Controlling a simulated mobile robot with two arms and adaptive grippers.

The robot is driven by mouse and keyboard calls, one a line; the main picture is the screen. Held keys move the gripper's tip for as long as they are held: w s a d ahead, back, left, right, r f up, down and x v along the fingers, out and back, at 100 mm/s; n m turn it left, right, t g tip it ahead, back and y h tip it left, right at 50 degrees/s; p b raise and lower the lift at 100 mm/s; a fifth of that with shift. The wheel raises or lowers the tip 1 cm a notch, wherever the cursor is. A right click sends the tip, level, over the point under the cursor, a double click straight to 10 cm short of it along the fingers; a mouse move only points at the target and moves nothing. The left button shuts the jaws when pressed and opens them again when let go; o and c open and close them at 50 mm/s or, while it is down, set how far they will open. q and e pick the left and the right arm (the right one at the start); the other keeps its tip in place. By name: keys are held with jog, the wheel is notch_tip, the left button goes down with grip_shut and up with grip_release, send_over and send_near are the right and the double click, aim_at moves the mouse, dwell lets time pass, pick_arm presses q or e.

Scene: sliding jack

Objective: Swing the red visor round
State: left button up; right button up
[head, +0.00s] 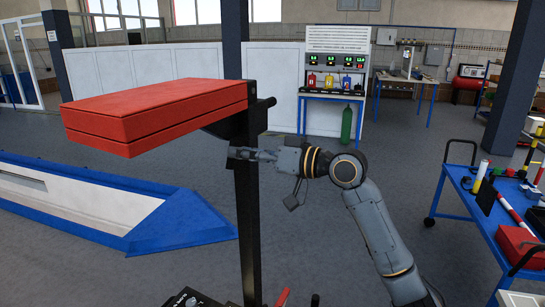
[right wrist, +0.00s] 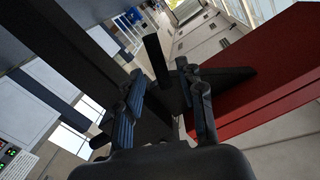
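The red visor (head: 155,112) is a thick, flat red box on a black bracket near the top of a black post (head: 248,215), and it points to the left. A short dark handle (head: 268,102) sticks out on the post's other side. My right gripper (head: 236,153) is at the post, below the bracket. In the right wrist view my right gripper (right wrist: 160,75) has its fingers apart, with a black bar (right wrist: 155,58) showing between them. I cannot tell whether they touch it. The visor's red side (right wrist: 255,80) fills the right there. My left gripper is not in view.
A blue-edged white platform (head: 120,205) lies on the floor at left. A blue cart with tools (head: 465,185) stands at right. A bench with a display panel (head: 335,75) is at the back. The floor between post and cart is largely clear.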

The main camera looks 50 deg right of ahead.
jog(key=v, duration=0.8)
